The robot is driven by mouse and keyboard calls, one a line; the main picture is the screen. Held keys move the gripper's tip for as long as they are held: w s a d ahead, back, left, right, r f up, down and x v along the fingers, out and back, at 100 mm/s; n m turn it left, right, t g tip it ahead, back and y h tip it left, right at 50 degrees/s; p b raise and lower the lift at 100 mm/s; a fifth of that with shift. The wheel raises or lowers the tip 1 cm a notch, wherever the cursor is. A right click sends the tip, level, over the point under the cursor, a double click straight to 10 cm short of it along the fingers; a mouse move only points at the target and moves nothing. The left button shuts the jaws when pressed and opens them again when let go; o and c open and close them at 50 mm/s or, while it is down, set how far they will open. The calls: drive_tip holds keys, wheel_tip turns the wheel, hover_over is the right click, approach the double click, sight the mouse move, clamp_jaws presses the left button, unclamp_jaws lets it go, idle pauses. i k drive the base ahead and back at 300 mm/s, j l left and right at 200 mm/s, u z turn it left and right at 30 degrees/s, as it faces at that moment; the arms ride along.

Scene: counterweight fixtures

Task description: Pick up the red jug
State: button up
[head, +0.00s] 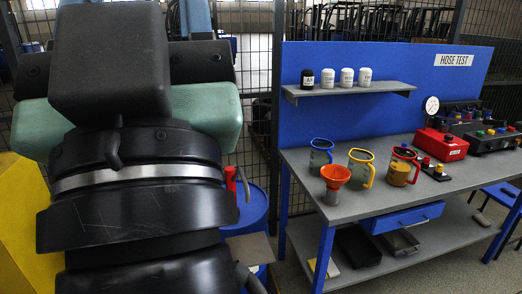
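The red jug (403,167) stands upright on the grey workbench (375,207) in the head view, right of centre. It has a red rim and handle, and its body looks amber-brown. A yellow jug (361,168) stands just to its left, with a small gap. A blue jug (321,153) stands farther left. My gripper is not visible in this view.
An orange funnel (335,176) stands in front of the blue jug. A red box (441,145) and dark control units are to the right. A shelf (350,91) with several small jars hangs behind. A large black and green form blocks the left.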

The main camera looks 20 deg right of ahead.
sight(402, 161)
drive_tip(key=i+l+z, duration=0.45)
drive_tip(key=z, duration=0.3)
drive_tip(key=i+z, duration=0.5)
drive_tip(key=i, duration=1.55)
